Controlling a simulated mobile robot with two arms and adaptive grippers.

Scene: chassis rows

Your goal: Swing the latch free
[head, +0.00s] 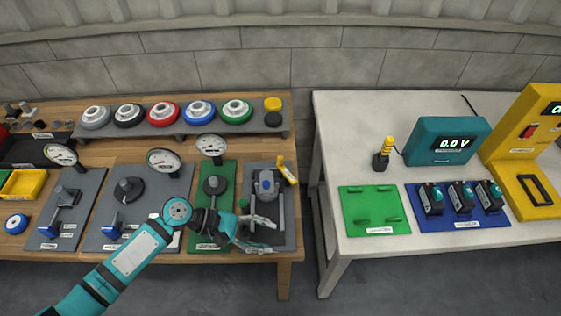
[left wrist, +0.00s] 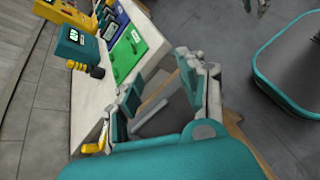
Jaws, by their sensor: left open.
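The latch (head: 266,183) appears to be the grey mechanism on the rightmost grey plate (head: 285,238) of the wooden bench; I cannot make out its exact parts. A yellow handle (head: 287,172) sticks out at its upper right and shows at the lower left in the left wrist view (left wrist: 92,148). My left gripper (head: 268,234) is open over the near part of this plate, fingers pointing right. In the left wrist view a grey bar (left wrist: 150,115) shows between the open fingers (left wrist: 168,100); contact is unclear. What may be my right gripper (left wrist: 261,6) shows at the top edge.
Gauges (head: 163,161) and other fixtures stand to the left on the wooden bench. A rail of coloured knobs (head: 199,111) runs behind. A gap separates the bench from the white table (head: 350,135), which holds a teal meter (head: 447,140) and a green plate (head: 374,210).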

